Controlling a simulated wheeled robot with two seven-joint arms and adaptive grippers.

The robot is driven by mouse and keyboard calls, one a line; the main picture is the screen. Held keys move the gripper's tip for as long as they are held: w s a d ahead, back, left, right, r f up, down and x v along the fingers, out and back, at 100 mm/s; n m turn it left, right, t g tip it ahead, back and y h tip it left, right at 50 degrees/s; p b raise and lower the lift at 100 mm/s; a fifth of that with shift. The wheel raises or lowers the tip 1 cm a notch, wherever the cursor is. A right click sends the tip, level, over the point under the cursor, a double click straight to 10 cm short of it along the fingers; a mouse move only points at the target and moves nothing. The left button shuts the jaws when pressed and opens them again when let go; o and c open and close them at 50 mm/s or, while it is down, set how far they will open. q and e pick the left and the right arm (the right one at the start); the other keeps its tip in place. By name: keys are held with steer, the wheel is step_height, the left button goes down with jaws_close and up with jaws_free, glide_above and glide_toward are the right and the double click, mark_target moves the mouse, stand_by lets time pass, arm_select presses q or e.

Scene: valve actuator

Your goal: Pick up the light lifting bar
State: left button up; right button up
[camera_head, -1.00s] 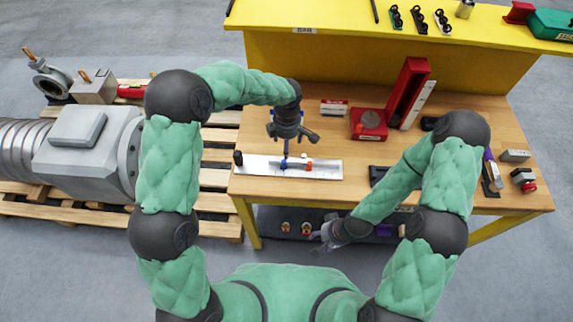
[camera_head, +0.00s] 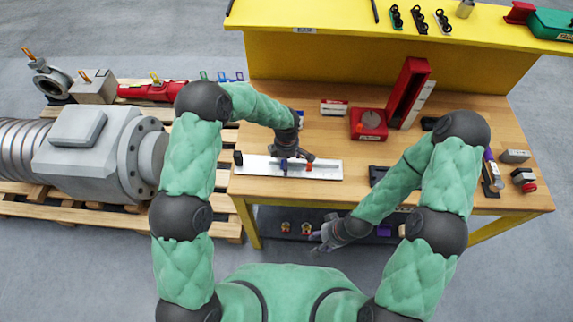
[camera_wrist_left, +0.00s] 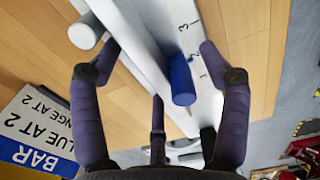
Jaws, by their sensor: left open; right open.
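The pale bar (camera_wrist_left: 132,30) lies over a white plate (camera_head: 258,165) near the table's front left edge. In the left wrist view the plate (camera_wrist_left: 185,15) carries the marks 1, 2 and 3. A blue cylinder (camera_wrist_left: 181,82) and a white cylinder (camera_wrist_left: 87,32) sit along the bar. An orange piece (camera_head: 309,167) shows at the gripper's right. My left gripper (camera_head: 293,160) is low over the bar, pointing down, its fingers spread on either side; contact cannot be told. It hides most of the bar in the head view. My right gripper (camera_head: 322,236) is open and empty, below the table's front edge.
A black block (camera_head: 238,157) stands at the plate's left end. A red tray (camera_head: 369,124) and a tall red holder (camera_head: 408,92) stand farther back. A printed card (camera_wrist_left: 35,125) lies left in the wrist view. Table to the plate's right is partly clear.

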arm_select(q)
jaws_close()
stand_by(0.3)
steer(key=shift+w+r, duration=0.1)
steer(key=shift+r, duration=0.55)
step_height(320, 180, up, 8)
steer(key=shift+f, duration=4.2)
